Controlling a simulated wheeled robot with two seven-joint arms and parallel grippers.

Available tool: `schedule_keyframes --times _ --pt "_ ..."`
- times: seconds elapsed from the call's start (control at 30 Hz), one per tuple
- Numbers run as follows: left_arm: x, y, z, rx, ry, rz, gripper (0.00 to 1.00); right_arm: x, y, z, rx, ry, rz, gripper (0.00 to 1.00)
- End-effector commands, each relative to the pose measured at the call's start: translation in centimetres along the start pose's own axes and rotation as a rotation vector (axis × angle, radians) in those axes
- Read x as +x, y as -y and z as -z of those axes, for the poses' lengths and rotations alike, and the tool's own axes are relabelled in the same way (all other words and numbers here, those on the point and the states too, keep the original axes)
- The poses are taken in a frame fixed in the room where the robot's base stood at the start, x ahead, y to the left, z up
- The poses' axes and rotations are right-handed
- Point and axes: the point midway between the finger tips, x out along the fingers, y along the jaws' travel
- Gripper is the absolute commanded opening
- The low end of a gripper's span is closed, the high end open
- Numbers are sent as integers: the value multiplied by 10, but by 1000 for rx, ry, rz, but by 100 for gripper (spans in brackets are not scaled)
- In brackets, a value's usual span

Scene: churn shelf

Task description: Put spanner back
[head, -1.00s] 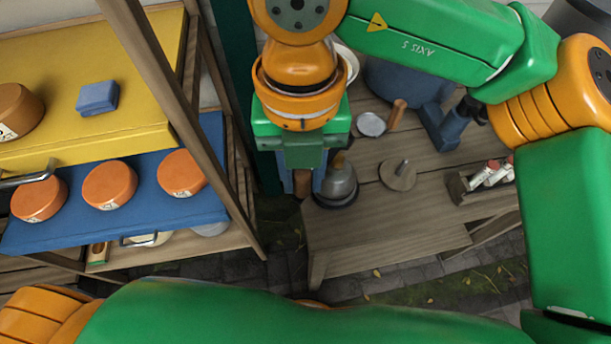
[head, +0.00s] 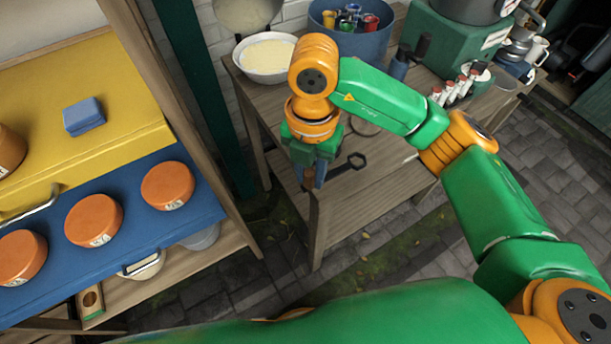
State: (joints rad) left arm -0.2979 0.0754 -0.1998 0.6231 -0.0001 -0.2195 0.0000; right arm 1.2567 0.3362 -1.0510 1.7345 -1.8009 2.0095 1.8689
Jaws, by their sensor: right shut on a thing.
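The spanner (head: 348,164) is dark, with a ring-shaped end that points up and to the right over the wooden bench (head: 385,192). Its other end runs in to the fingers of my right gripper (head: 313,178) in the head view. This gripper points down at the bench's near left corner and is shut on the spanner. The fingers hide the spanner's near end. A small brown piece shows between the fingers, and I cannot tell what it is. I cannot tell if the spanner touches the bench. My left gripper is not in view.
A shelf at left has a yellow board (head: 110,105) with a blue block (head: 84,116) and a blue board (head: 130,232) with orange round pieces (head: 94,220). A white bowl (head: 265,57) and a blue tub (head: 352,42) stand at the back. Paving lies between shelf and bench.

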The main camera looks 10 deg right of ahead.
Motion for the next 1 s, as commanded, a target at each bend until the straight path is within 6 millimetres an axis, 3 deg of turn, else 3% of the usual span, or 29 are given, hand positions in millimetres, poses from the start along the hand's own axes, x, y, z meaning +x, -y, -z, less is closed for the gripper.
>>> schedule_keyframes --times 0.03,0.2,0.4,0.73,0.77,0.87,1.0 --pt "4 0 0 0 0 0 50 12 -6 -4 2 -7 1 0" --pt "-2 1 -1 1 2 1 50 30 -18 -18 2 -1 1 0" --pt "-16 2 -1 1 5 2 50 60 -19 -20 -1 1 0 0" --pt "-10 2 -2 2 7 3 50 67 -20 -20 -2 3 -4 0" --pt "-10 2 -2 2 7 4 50 67 -20 -20 -2 3 -3 31" --pt "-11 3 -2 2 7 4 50 65 -20 -20 -1 3 -4 58" --pt "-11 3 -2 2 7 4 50 65 -20 -20 -1 3 -4 59"
